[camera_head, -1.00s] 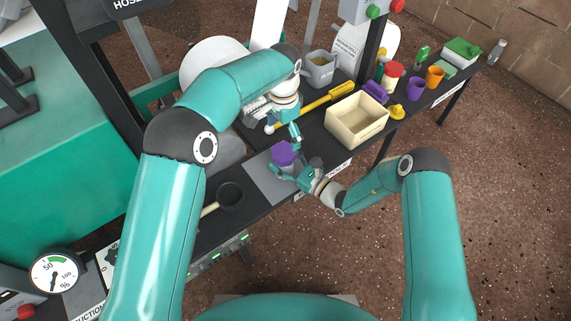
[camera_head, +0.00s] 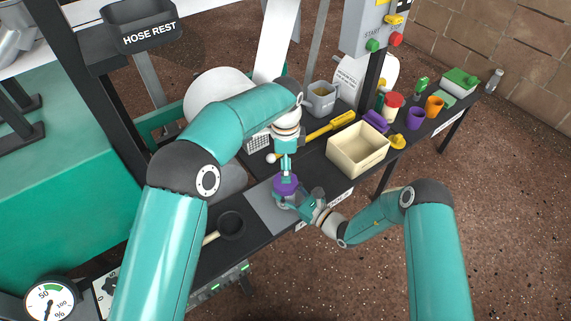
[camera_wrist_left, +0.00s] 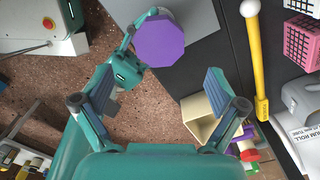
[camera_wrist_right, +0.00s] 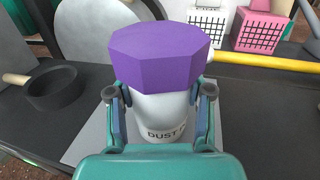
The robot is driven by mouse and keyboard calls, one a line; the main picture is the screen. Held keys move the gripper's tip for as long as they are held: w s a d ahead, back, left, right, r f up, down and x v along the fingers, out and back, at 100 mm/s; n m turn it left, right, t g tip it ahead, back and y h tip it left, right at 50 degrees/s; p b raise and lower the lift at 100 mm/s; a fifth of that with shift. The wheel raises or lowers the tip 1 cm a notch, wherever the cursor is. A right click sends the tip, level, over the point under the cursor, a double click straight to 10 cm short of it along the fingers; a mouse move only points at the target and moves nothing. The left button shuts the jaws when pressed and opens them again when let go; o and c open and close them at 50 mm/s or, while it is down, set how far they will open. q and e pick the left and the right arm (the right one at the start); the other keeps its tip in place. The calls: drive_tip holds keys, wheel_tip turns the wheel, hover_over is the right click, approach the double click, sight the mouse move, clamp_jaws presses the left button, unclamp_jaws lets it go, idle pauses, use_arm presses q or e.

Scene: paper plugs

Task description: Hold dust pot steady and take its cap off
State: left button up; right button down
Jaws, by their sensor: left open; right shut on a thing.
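The dust pot (camera_wrist_right: 163,112) is a white pot with dark lettering, upright on a grey mat (camera_head: 266,208). Its purple faceted cap (camera_wrist_right: 160,57) sits on top and also shows in the head view (camera_head: 285,186) and the left wrist view (camera_wrist_left: 158,40). My right gripper (camera_wrist_right: 160,100) is shut on the pot's body, one finger on each side, below the cap. My left gripper (camera_wrist_left: 160,85) is open and empty above the pot; the cap lies beyond its fingertips in the left wrist view. In the head view the left gripper (camera_head: 286,168) partly overlaps the cap's far edge.
A cream open box (camera_head: 357,150) stands right of the mat, with a yellow-handled tool (camera_head: 330,127) behind it. A black pan (camera_head: 231,224) lies to the left. Purple and orange cups (camera_head: 415,118) and a red-lidded jar (camera_head: 391,106) stand farther right.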

sight(285, 192)
use_arm(q)
drive_tip(key=m, duration=0.4)
drive_tip(key=shift+m, duration=0.3)
drive_tip(key=m, duration=1.1)
drive_tip(key=shift+f, duration=4.05)
